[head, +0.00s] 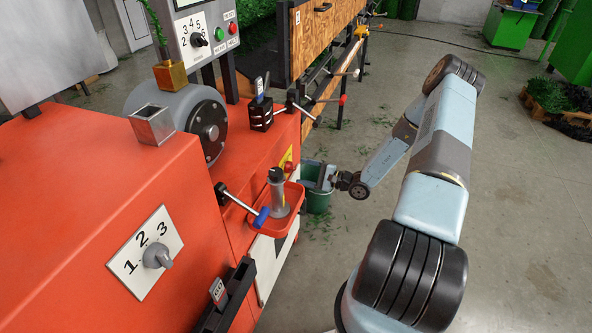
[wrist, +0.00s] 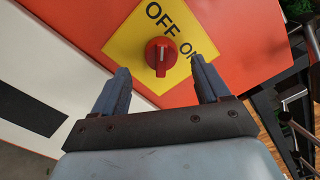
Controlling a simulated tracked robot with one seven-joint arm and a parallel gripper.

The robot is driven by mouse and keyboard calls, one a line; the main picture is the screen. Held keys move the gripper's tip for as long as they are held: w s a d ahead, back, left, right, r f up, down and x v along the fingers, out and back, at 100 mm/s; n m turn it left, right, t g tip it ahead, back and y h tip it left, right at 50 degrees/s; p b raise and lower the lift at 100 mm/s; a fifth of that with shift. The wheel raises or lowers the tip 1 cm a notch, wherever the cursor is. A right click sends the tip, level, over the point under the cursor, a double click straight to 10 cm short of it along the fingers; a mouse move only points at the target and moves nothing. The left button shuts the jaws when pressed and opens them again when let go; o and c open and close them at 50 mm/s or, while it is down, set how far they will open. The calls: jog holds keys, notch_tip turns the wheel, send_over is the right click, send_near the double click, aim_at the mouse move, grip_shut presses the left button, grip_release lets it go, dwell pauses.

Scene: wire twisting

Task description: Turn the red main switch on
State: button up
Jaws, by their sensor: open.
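The red main switch (wrist: 161,55) is a round red knob on a yellow plate (wrist: 130,33) marked OFF and ON, on the orange machine face in the wrist view. A white mark on the knob points up, toward the OFF label side. My gripper (wrist: 161,78) is open, with one finger on each side of the knob and neither visibly touching it. In the head view my gripper (head: 325,177) is beside the machine's front. There a small part of the yellow plate (head: 287,163) shows and the knob is mostly hidden.
The orange machine (head: 80,200) carries a 1-2-3 dial (head: 158,257), a red tray (head: 275,222) with a grey cylinder, and a blue-handled lever (head: 261,217). A green bucket (head: 318,202) stands below my gripper. The floor to the right is mostly open.

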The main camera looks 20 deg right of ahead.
aim_at(294, 169)
jog(key=shift+x, duration=2.2)
jog(key=shift+c, duration=0.3)
